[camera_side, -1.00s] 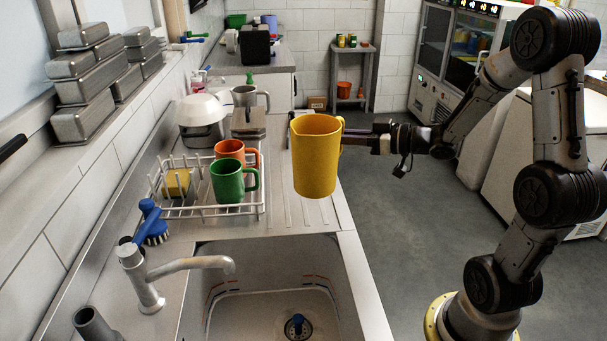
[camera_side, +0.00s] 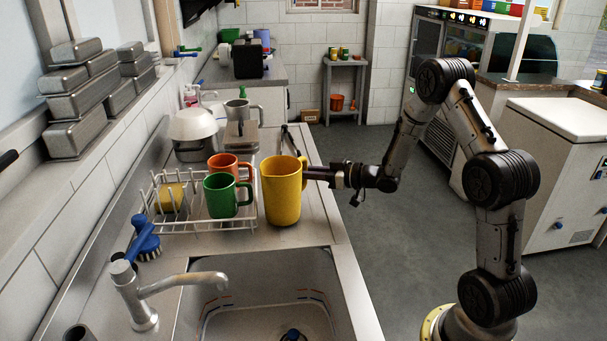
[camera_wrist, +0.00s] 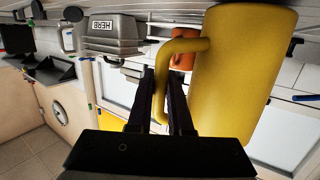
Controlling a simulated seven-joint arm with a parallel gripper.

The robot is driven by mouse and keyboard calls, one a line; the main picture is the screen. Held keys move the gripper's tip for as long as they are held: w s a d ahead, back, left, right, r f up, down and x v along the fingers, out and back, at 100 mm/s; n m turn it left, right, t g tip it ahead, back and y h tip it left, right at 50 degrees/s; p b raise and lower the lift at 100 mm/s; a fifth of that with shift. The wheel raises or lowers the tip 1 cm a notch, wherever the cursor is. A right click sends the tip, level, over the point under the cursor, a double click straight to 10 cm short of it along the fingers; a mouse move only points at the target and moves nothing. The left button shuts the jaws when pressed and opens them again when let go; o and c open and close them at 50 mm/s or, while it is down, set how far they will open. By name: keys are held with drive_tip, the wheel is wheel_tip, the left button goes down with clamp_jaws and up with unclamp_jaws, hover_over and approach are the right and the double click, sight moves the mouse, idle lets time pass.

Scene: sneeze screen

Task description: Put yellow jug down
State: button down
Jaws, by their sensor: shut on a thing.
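The yellow jug (camera_side: 283,192) is upright at the right of the dish rack, over the steel drainboard behind the sink. I cannot tell whether its base touches the drainboard. My gripper (camera_side: 312,174) comes in from the right and is shut on the jug's handle. In the wrist view the handle (camera_wrist: 163,85) sits between the two fingers (camera_wrist: 163,105), and the jug's body (camera_wrist: 240,75) fills the right side.
A white wire dish rack (camera_side: 200,221) stands close left of the jug, with a green mug (camera_side: 222,197), an orange mug (camera_side: 228,166) and a yellow sponge (camera_side: 172,197). The sink (camera_side: 265,285) lies in front.

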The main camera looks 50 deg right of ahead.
drive_tip(key=shift+f, duration=0.25)
drive_tip(key=shift+f, duration=0.15)
drive_tip(key=c, duration=0.8)
unclamp_jaws()
drive_tip(key=shift+c, duration=0.2)
